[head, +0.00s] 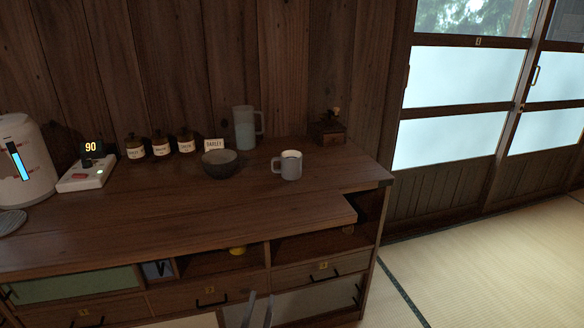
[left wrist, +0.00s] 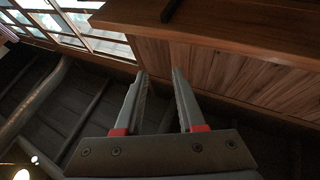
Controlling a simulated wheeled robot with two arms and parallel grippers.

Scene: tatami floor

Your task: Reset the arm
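My left gripper (head: 258,309) shows at the bottom edge of the head view, in front of the wooden cabinet (head: 150,232). In the left wrist view its two grey fingers with red bases (left wrist: 159,75) stand apart with nothing between them. A wood-panelled surface (left wrist: 235,68) lies beyond the fingers, and they look apart from it. My right gripper is in neither view.
On the cabinet top stand a grey mug (head: 287,167), a dark bowl (head: 219,163), a pitcher (head: 244,129), several labelled jars (head: 160,147), a grinder (head: 329,131) and a white kettle (head: 22,165). Open tatami (head: 475,230) lies right of the cabinet.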

